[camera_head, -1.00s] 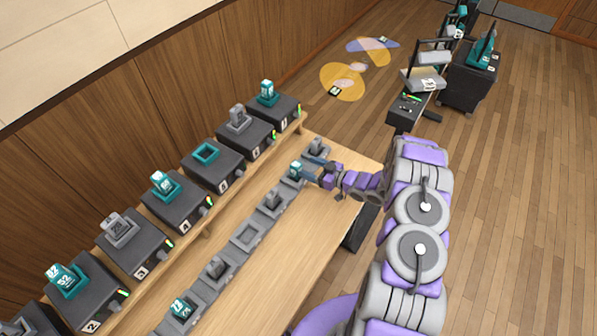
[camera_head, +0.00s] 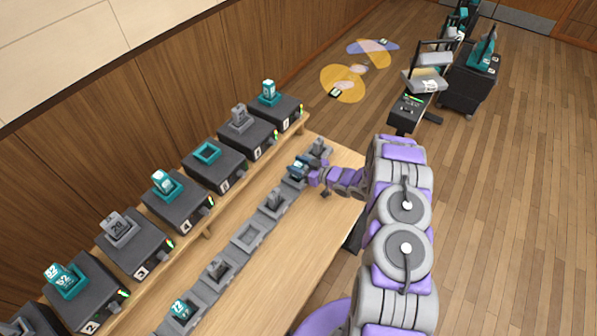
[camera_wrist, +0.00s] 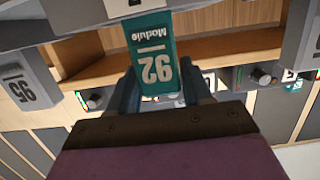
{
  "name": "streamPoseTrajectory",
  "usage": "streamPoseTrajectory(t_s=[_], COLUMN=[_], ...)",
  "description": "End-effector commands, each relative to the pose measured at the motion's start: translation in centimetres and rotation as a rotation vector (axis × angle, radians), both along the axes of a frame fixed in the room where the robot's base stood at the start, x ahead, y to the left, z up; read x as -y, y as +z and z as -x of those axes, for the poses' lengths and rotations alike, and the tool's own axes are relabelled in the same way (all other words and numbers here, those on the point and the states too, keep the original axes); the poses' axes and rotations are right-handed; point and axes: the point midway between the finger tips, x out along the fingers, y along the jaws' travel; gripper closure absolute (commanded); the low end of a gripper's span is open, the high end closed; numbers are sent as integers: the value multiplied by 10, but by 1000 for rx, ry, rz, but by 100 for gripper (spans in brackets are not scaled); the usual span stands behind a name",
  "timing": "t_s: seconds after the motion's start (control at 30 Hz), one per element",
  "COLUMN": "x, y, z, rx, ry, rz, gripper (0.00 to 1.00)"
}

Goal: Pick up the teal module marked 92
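The teal module marked 92 (camera_wrist: 154,66) stands out in the wrist view, its label upside down and its far end at a grey holder. My gripper (camera_wrist: 160,82) has one dark finger on each side of it. The fingers lie very close to its sides, but I cannot tell whether they press on it. In the head view my gripper (camera_head: 299,168) is at the teal module on the row of grey holders, near the row's far end. My fingers largely cover the module there.
A grey module marked 95 (camera_wrist: 17,87) is at the left in the wrist view. Grey modules (camera_head: 275,199) and an empty grey holder (camera_head: 248,236) share the row. Black fader boxes (camera_head: 215,167) line the raised wooden shelf behind. The bench (camera_head: 290,240) is bare on the right.

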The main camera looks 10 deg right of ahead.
Motion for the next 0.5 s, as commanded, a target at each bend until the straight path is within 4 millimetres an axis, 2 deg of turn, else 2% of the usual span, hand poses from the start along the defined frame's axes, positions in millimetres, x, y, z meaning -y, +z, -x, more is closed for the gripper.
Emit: streamPoseTrajectory(t_s=[0.07, 0.37, 0.5], x=[0, 2, 2], y=[0, 0, 0], z=[0, 0, 0], rx=[0, 0, 0], ry=[0, 0, 0], rz=[0, -1, -1], gripper=[59, 87, 90])
